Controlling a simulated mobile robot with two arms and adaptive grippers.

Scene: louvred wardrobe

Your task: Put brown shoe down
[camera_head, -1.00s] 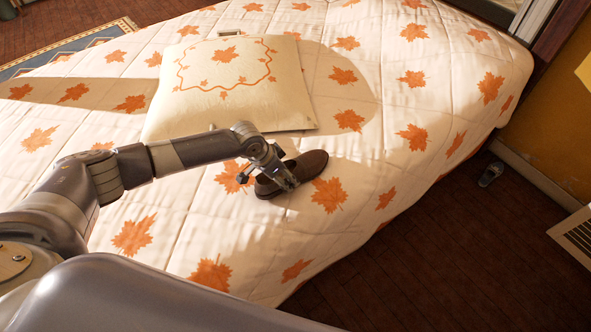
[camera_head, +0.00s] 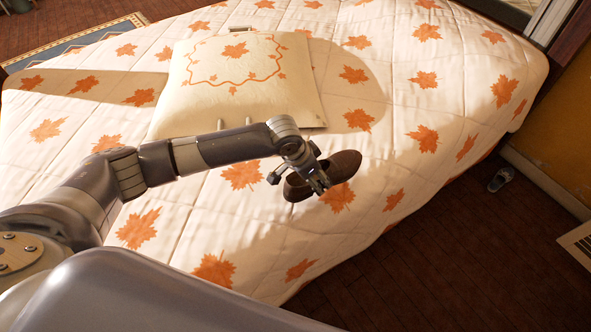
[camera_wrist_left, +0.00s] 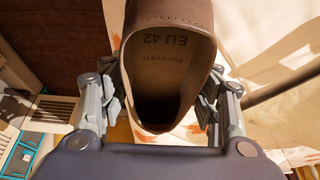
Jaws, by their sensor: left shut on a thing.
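The brown shoe (camera_head: 343,166) is in my left gripper (camera_head: 318,184) over the near part of the bed in the head view. The gripper is shut on the shoe's heel end, and the toe points up and to the right. In the left wrist view the shoe (camera_wrist_left: 172,20) shows its opening, with "EU 42" on the insole, between the two fingers (camera_wrist_left: 165,110). I cannot tell whether the sole touches the quilt. My right gripper is not in view.
The bed (camera_head: 420,130) has a white quilt with orange leaves. A cream pillow (camera_head: 240,90) lies behind my left forearm. The quilt right of the shoe is clear. A small grey shoe-like thing (camera_head: 501,179) lies on the dark floor by the right wall.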

